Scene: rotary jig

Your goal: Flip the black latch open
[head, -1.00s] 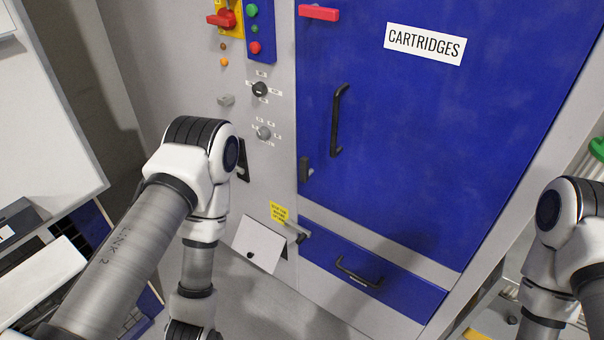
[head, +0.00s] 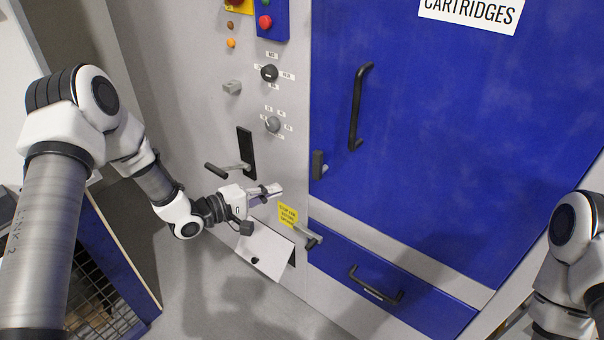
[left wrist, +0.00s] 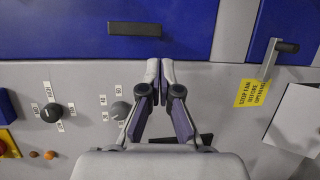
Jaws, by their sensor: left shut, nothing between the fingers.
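The black latch (head: 319,165) is a short upright dark piece at the left edge of the blue door (head: 440,130). In the left wrist view the latch (left wrist: 135,29) is a dark bar lying across the picture, beyond the fingertips and slightly left. My left gripper (head: 277,190) is shut and empty in front of the grey panel, to the left of and below the latch. It appears apart from the latch. Its closed fingertips (left wrist: 161,62) point toward the door edge. My right gripper is out of view; only part of the right arm shows.
A lever with a black grip (head: 216,170) sticks out left of my gripper. Below the gripper are a yellow label (head: 287,215), another small lever (head: 312,240) and a white flap (head: 266,250). A long black handle (head: 360,108) stands on the door. Dials (head: 269,73) sit above.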

